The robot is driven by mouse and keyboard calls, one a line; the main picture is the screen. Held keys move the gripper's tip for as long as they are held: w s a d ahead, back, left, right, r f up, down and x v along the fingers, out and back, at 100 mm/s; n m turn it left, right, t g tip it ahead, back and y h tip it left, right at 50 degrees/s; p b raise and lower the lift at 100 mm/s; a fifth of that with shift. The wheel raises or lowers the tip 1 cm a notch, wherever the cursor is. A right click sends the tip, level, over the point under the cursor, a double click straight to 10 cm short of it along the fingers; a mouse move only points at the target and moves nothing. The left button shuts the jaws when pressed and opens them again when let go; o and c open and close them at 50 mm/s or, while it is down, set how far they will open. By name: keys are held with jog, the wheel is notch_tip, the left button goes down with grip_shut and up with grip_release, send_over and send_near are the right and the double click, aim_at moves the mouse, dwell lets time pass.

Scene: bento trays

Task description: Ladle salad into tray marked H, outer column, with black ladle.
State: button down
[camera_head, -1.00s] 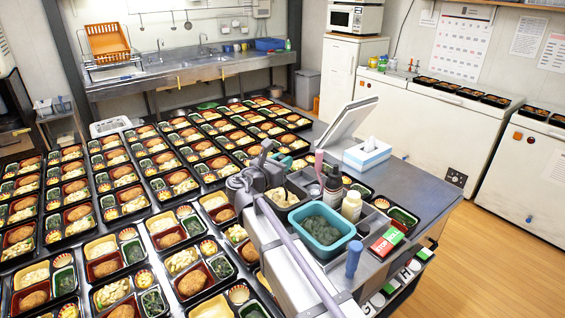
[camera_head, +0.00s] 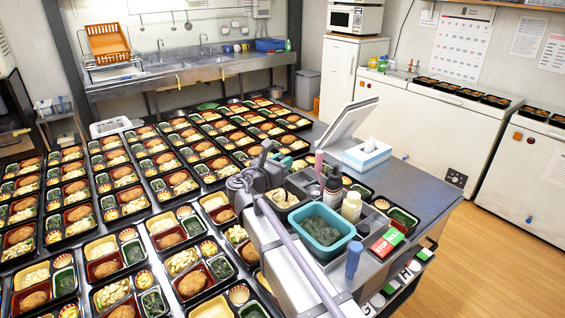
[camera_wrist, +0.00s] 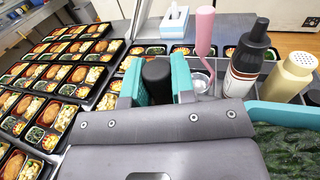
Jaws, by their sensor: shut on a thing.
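My gripper (camera_head: 278,158) is above the trays, beside the metal caddy on the counter. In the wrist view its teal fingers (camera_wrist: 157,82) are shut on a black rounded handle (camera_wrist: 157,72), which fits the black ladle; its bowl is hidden. A teal tub (camera_head: 354,229) of dark green, leafy-looking food, possibly the salad, stands to the right of my gripper; it also shows in the wrist view (camera_wrist: 285,113). Many black bento trays (camera_head: 93,283) lie in columns at left. Letter cards, one seemingly H (camera_head: 406,274), hang at the counter's near right edge; which tray is H I cannot tell.
A dark bottle (camera_head: 333,185), a cream bottle (camera_head: 351,207), a pink-handled tool (camera_head: 319,162) and a blue-handled tool (camera_head: 354,258) stand close around the tub. A tissue box (camera_head: 367,155) and a tilted screen (camera_head: 348,122) stand behind. The counter's right part (camera_head: 425,185) is clear.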

notch_tip(320, 180, up, 10)
jog(key=p, duration=1)
jog(key=shift+f, duration=0.15)
